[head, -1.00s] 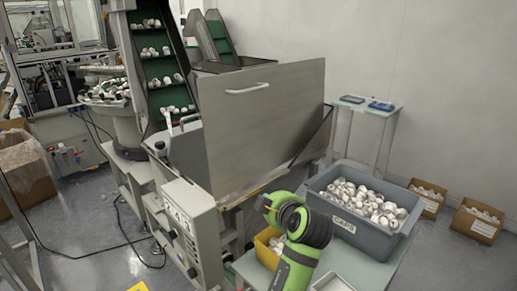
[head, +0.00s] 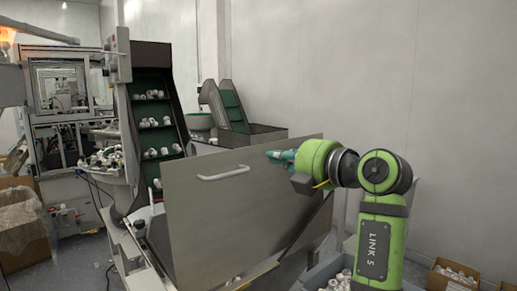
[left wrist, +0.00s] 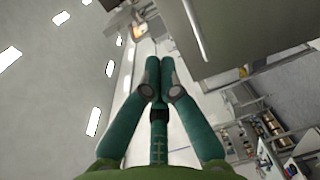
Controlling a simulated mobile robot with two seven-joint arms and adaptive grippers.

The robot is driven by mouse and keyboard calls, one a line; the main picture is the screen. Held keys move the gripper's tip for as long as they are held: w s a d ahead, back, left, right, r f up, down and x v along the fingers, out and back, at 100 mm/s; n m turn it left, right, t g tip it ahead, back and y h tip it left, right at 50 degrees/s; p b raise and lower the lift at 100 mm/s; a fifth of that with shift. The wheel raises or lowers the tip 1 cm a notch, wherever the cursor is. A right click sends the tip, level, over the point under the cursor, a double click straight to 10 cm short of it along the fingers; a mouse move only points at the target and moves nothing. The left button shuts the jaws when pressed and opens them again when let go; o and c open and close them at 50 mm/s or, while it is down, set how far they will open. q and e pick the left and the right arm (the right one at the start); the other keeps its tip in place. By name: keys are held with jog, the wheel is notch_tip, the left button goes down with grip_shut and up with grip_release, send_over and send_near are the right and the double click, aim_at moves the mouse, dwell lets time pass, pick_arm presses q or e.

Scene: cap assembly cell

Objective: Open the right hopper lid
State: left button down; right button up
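The hopper lid (head: 235,215) is a large flat steel panel with a pale bar handle (head: 223,173) near its top edge. It stands raised and steep over the hopper in the head view. In the left wrist view the lid (left wrist: 245,35) fills the upper right, with its handle (left wrist: 195,28) along one side. My left gripper (head: 272,156) has teal fingers and is at the lid's top edge, right of the handle. In the left wrist view the fingertips (left wrist: 160,62) are together with nothing visible between them. Whether they touch the lid cannot be told. My right gripper is not in view.
A green conveyor (head: 155,120) carrying white caps rises behind the lid, with a smaller conveyor (head: 235,108) farther back. A grey crate (head: 312,280) of caps and a cardboard box (head: 452,275) lie low at right. The wall side at upper right is clear.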

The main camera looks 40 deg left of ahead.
pick_arm(q)
jog(key=a+f+p, duration=0.1)
jog(key=a+p, duration=0.5)
jog(key=a, duration=0.8)
jog(key=shift+w+p, duration=0.3)
jog(key=shift+p, duration=0.1)
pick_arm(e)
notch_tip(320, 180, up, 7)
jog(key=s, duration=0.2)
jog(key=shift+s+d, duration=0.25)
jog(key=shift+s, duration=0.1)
pick_arm(q)
jog(key=shift+d, duration=0.1)
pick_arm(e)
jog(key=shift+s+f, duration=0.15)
